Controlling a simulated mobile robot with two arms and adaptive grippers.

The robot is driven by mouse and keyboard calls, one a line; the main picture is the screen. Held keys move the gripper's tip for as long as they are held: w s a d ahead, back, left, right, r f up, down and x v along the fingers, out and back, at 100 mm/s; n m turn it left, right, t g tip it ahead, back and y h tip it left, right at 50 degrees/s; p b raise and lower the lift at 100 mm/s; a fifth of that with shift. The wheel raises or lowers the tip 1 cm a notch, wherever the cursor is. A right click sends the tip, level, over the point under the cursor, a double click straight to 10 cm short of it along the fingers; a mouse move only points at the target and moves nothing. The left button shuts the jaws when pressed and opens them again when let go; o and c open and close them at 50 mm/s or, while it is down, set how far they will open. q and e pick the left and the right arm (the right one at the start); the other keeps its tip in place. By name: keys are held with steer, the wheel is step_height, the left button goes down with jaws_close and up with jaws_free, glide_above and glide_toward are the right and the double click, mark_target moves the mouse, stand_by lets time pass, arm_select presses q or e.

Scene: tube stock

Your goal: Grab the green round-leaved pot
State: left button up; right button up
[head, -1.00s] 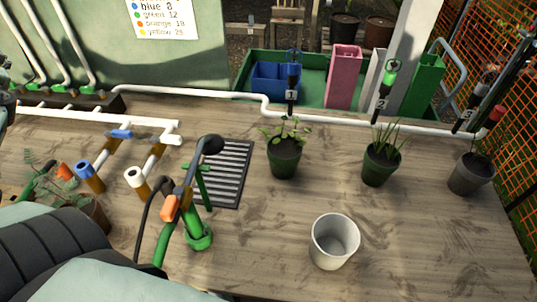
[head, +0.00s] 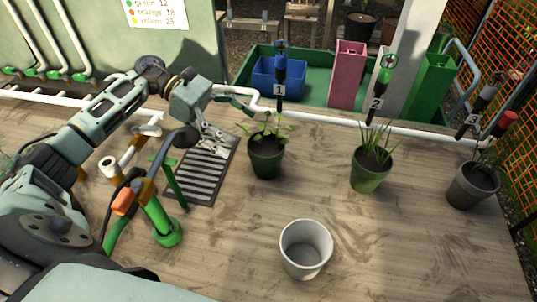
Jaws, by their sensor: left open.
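The green round-leaved pot (head: 266,160) stands upright on the wooden bench, just right of the black slatted grate and below the dripper marked 1. Its round leaves spread over the rim. My left gripper (head: 240,134) reaches in from the left at about the height of the pot's top. Its jaws are spread wide with nothing between them, and they face the pot from its left side. The fingertips are near the leaves; I cannot tell whether they touch. My right gripper is not in view.
A green grassy-leaved pot (head: 370,172) and a grey pot (head: 472,185) stand to the right. An empty white pot (head: 306,250) stands in front. A green-based stand (head: 166,232) is at front left. A white pipe (head: 330,123) runs behind the pots. Bench between them is clear.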

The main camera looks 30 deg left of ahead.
mark_target(265, 146)
arm_select(q)
steer(key=shift+s+d+f, duration=0.1)
steer(key=shift+s+d, duration=0.15)
steer(key=shift+d, duration=0.2)
steer(key=p+x, duration=0.3)
steer(key=x, duration=0.3)
steer(key=shift+d+f, duration=0.1)
steer(key=shift+d, duration=0.05)
steer(key=shift+d+f, duration=0.25)
steer(key=shift+d, duration=0.1)
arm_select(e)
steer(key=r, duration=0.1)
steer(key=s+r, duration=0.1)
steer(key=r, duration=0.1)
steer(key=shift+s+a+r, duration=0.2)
arm_select(q)
steer(key=shift+a, duration=0.1)
steer(key=c, duration=1.4)
steer(key=shift+w, duration=0.1)
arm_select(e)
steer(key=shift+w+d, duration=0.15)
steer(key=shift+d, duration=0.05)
arm_select(q)
steer(key=shift+r, duration=0.1)
